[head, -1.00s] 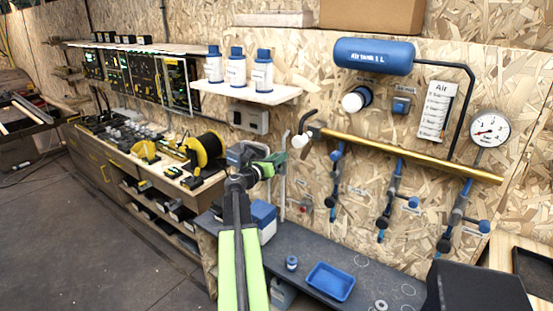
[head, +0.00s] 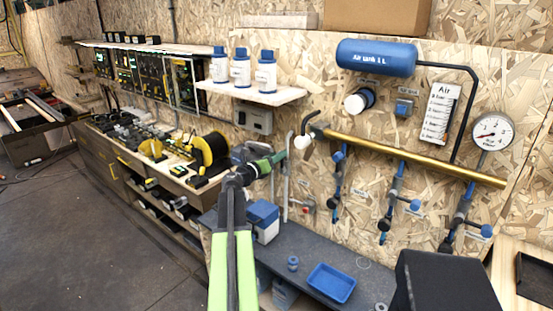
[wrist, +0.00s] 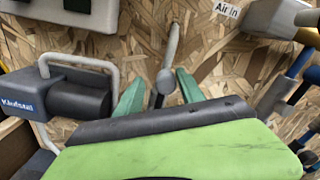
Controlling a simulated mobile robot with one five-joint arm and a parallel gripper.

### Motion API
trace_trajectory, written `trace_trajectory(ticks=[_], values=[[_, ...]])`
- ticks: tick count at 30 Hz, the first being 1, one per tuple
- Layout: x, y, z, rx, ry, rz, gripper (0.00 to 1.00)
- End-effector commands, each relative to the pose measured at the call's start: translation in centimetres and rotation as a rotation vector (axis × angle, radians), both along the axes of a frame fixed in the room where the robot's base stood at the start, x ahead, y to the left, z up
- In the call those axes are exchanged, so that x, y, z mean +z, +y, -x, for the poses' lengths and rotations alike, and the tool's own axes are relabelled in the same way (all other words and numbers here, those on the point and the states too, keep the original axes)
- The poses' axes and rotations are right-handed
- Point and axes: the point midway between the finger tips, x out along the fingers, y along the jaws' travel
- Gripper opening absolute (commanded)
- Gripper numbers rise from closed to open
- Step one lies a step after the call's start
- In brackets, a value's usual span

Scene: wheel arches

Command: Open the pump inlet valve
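My gripper (head: 282,156) reaches towards the chipboard wall, just left of the brass manifold's white-capped end. In the wrist view its two green fingers (wrist: 160,86) stand apart. A grey rod with a rounded end (wrist: 168,72) shows between them, in line with the gap; I cannot tell whether they touch it. No label readable here names the pump inlet valve, so I cannot tell whether this rod belongs to it. A dark pump-like unit with a grey handle (wrist: 78,98) sits left of the fingers. Part of the rod's lower end is hidden by my gripper.
The brass manifold (head: 415,159) carries several blue-handled valves and a gauge (head: 492,132). A shelf with three bottles (head: 250,91) hangs above my gripper. A grey bench below holds a blue tray (head: 331,283) and a blue-lidded box (head: 263,222). Open floor lies left.

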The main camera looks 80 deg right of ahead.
Motion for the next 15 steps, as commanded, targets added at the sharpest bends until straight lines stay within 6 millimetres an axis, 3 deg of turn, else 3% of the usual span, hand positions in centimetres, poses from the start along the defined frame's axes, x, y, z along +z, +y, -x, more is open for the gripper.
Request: trace_trajectory(ticks=[10, 15], values=[[0.0, 0.3, 0.3, -0.006, 0.000, 0.001, 0.48], [0.0, 3.2, -0.9, -0.004, 0.000, 0.001, 0.48]])
